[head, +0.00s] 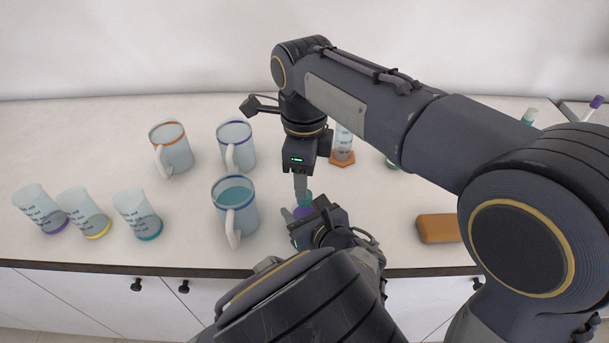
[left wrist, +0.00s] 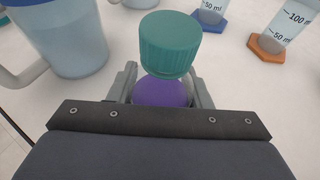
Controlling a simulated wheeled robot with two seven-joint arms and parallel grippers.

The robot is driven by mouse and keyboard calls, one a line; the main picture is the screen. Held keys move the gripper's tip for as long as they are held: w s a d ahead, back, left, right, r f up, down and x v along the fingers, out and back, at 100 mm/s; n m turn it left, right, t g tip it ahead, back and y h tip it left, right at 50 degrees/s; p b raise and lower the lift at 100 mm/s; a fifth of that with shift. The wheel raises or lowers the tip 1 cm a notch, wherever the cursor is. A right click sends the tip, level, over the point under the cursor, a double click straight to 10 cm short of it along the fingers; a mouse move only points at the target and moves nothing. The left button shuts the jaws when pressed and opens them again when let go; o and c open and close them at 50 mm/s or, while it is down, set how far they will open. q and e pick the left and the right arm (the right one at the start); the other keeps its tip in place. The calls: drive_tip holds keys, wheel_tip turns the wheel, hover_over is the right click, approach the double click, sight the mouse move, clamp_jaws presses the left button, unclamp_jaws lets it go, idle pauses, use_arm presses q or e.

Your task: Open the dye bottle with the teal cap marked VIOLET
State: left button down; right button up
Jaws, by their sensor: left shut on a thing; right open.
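The dye bottle is purple (head: 303,212), near the counter's front, and it also shows in the left wrist view (left wrist: 160,92). Its ribbed teal cap (left wrist: 168,45) sits at its top, also seen in the head view (head: 307,198). I cannot tell how tightly the cap sits, and no VIOLET marking is legible. My left gripper (head: 301,214) is shut on the bottle's body, with a finger on each side in the left wrist view (left wrist: 161,84). My right gripper (head: 301,188) is open and points down, its fingertips right by the cap; whether they touch it is unclear.
A blue-rimmed jug (head: 235,207) with blue liquid stands close left of the grippers. Orange-rimmed (head: 171,148) and purple-rimmed (head: 236,146) jugs stand behind. Three beakers (head: 137,214) are at the left. A graduated cylinder (head: 342,147) stands behind, and an orange-brown block (head: 438,228) lies right.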

sight(304, 212)
drive_tip(key=shift+s+a+f+n, duration=0.15)
drive_tip(key=shift+f+n, duration=0.2)
drive_tip(key=shift+n, duration=0.25)
drive_tip(key=n, duration=0.2)
drive_tip(key=shift+s+a+f+n+g+h, duration=0.1)
drive_tip(key=shift+a+f+n+g+h, duration=0.1)
drive_tip(key=shift+f+n+g+h, duration=0.15)
drive_tip(key=shift+a+r+n, duration=0.1)
drive_tip(key=shift+r+n, duration=0.2)
drive_tip(key=shift+n, duration=0.95)
drive_tip(key=shift+r+n, duration=0.3)
drive_tip(key=shift+n, duration=0.3)
drive_tip(key=shift+d+r+n, duration=0.2)
drive_tip(key=shift+r+n, duration=0.65)
drive_tip(key=shift+n, duration=0.15)
drive_tip(key=shift+w+d+r+n, duration=0.15)
drive_tip(key=shift+r+n, duration=0.2)
drive_tip(key=shift+r, duration=0.1)
drive_tip(key=shift+w+d+r+n, duration=0.1)
drive_tip(key=shift+w+r+n, duration=0.05)
drive_tip(key=shift+r+n, duration=0.25)
drive_tip(key=shift+f, duration=3.85)
